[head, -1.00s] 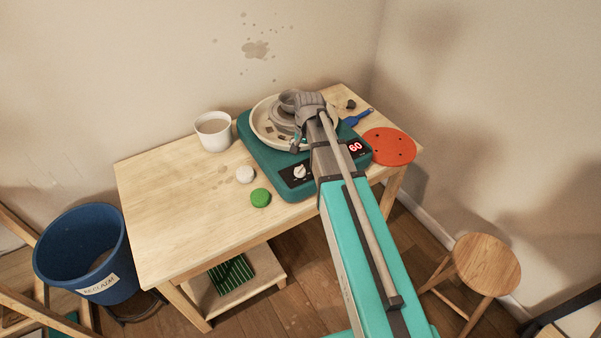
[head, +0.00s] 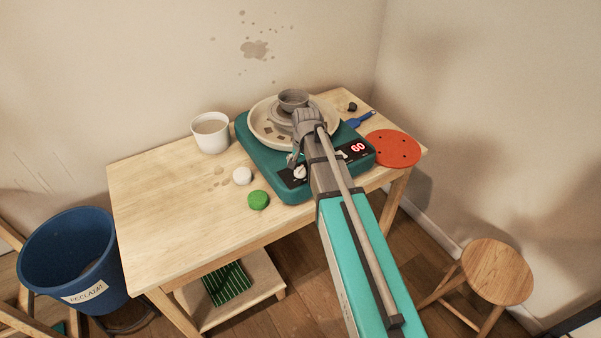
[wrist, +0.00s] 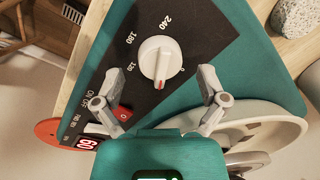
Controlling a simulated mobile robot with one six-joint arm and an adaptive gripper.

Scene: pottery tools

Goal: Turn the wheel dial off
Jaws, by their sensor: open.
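The wheel dial is a white knob with a red pointer mark, in the middle of the wrist view (wrist: 158,56) and partly showing at the wheel's front panel in the head view (head: 299,172). Its red mark points to the bottom of the wrist view, between the printed 120 and 0. The teal pottery wheel (head: 262,165) has a lit red display (head: 357,147) reading 60. My gripper (wrist: 160,74) is open and empty, its fingers apart on either side of the dial in the picture; I see no contact. In the head view my gripper (head: 297,158) partly hides the panel.
A red switch (wrist: 122,112) sits beside the dial. A grey pot (head: 293,98) stands on the wheel. A white sponge-like piece (head: 242,176), a green one (head: 258,200) and a white cup (head: 210,132) lie left on the table. A red disc (head: 393,149) is at right.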

